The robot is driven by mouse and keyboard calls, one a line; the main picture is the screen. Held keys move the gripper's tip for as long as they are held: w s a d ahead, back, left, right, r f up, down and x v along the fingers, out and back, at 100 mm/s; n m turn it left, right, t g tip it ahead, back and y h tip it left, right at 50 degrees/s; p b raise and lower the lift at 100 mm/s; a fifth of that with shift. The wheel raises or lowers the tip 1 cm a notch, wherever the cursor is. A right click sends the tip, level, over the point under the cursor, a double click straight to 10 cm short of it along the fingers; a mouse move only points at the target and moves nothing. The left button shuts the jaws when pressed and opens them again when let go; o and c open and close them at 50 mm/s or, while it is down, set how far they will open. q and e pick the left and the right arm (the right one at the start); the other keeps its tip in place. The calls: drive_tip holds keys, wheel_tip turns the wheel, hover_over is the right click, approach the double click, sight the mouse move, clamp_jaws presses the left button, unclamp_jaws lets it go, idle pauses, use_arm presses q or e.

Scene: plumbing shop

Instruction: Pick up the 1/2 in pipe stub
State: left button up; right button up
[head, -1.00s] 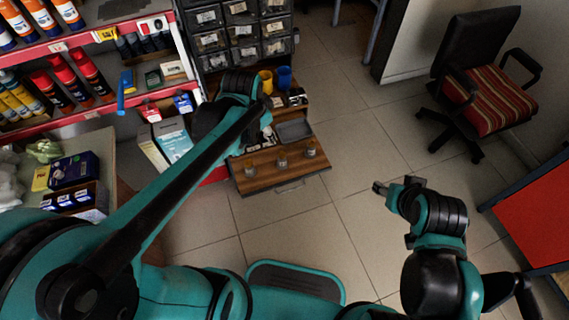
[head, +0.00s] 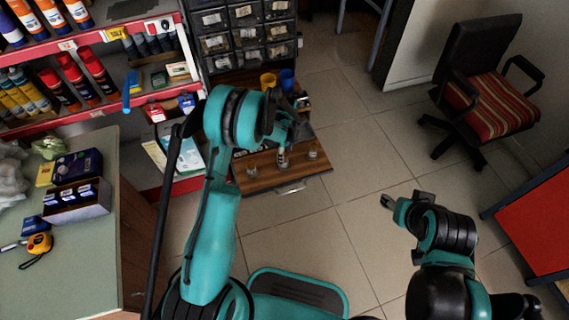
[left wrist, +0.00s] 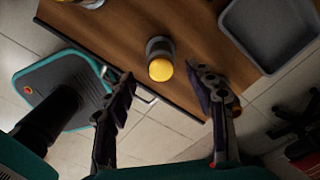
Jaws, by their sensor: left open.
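Three small upright cylinders stand on a wooden drawer board: a left one (head: 252,171), a middle one (head: 282,159) and a right one (head: 312,152). I cannot tell by size which is the 1/2 in pipe stub. My left gripper (head: 287,140) is above the board, close to the middle and right ones, partly hidden by its own wrist. In the left wrist view, the open fingers of this gripper (left wrist: 168,95) are apart and empty, with a grey cylinder with a yellow top (left wrist: 160,62) just beyond the gap. My right gripper (head: 387,201) is over the floor, away from the board.
A grey tray (left wrist: 268,25) lies beside the cylinders. Yellow (head: 267,81) and blue (head: 287,79) cups stand behind, below drawer bins (head: 240,38). Shelves (head: 90,60) and a counter (head: 75,255) are at left. A chair (head: 485,95) is at right; the middle floor is clear.

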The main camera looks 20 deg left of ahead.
use_arm(q)
drive_tip(key=f+b, duration=0.1)
drive_tip(key=f, duration=0.1)
drive_tip(key=f+b, duration=0.1)
drive_tip(key=f, duration=0.1)
drive_tip(key=f+b, duration=0.1)
drive_tip(key=f, duration=0.1)
drive_tip(key=shift+w+a+f, duration=0.15)
drive_tip(key=shift+a+f, duration=0.05)
drive_tip(key=shift+a, duration=0.1)
drive_tip(key=shift+r, duration=0.1)
drive_tip(key=shift+c, duration=1.3)
clamp_jaws()
